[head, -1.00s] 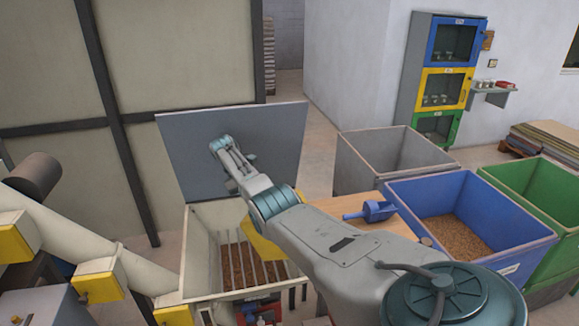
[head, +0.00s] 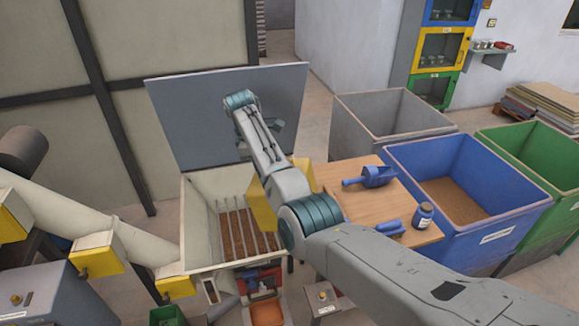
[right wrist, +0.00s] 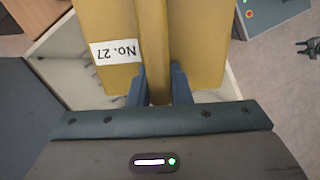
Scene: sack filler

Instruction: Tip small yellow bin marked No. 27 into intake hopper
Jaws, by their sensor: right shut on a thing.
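The small yellow bin marked No. 27 (right wrist: 100,35) fills the upper middle of the right wrist view, its white label upside down. My right gripper (right wrist: 162,88) is shut on a narrow upright yellow part of the bin. In the head view the yellow bin (head: 264,207) shows partly behind my right arm, over the right side of the intake hopper (head: 197,215). The hopper is cream with bars across it and brown material below them. The bin's mouth and contents are hidden, and its exact tilt is unclear. My left gripper is not seen in the head view.
The hopper's grey lid (head: 190,120) stands open behind. A wooden table (head: 345,205) at right holds a blue scoop (head: 372,177), a brush and a jar. Grey (head: 385,115), blue (head: 500,235) and green (head: 540,150) big bins stand beyond. A chute (head: 85,225) runs along the left.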

